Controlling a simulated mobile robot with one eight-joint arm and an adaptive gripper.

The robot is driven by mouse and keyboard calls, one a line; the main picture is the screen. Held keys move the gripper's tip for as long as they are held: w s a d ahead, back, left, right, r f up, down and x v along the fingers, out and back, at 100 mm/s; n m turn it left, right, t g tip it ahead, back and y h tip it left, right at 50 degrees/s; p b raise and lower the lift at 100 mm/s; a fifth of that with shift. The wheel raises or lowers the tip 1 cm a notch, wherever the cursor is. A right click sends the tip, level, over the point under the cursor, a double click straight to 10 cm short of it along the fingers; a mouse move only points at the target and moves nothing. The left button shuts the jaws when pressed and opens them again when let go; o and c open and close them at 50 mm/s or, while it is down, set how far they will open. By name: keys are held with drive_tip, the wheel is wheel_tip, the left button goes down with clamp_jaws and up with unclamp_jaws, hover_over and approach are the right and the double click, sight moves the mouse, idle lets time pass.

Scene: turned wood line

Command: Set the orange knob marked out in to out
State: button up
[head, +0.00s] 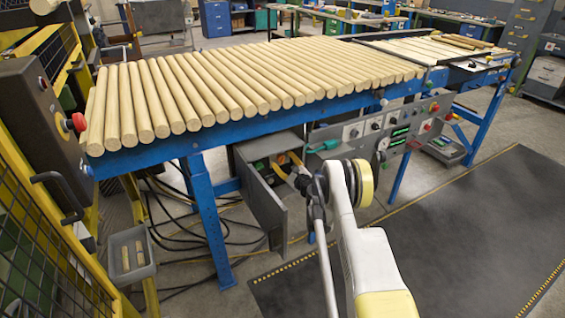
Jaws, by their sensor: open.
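My gripper (284,161) reaches into an open grey control box (240,165) under the blue bench. Its two orange-yellow fingers are spread apart at the box opening. I see nothing held between them. The box door (264,208) hangs open toward me, below and left of the gripper. Small green and red parts show inside the box, but they are too small to tell apart. I cannot make out the orange knob or its out and in marks; the gripper and the door cover part of the box interior.
A teal handle (324,146) and a grey panel (372,128) with knobs and buttons are right of the box. Wooden rods (240,85) cover the blue bench (165,150) above. A yellow guard frame (40,210) stands left. The dark mat (450,235) at right is clear.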

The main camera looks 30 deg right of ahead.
clamp_jaws()
drive_tip(key=shift+n, duration=0.3)
drive_tip(key=n, duration=0.5)
drive_tip(key=shift+n, duration=0.3)
drive_tip(key=n, duration=0.5)
drive_tip(key=shift+n, duration=0.3)
idle(0.4)
unclamp_jaws()
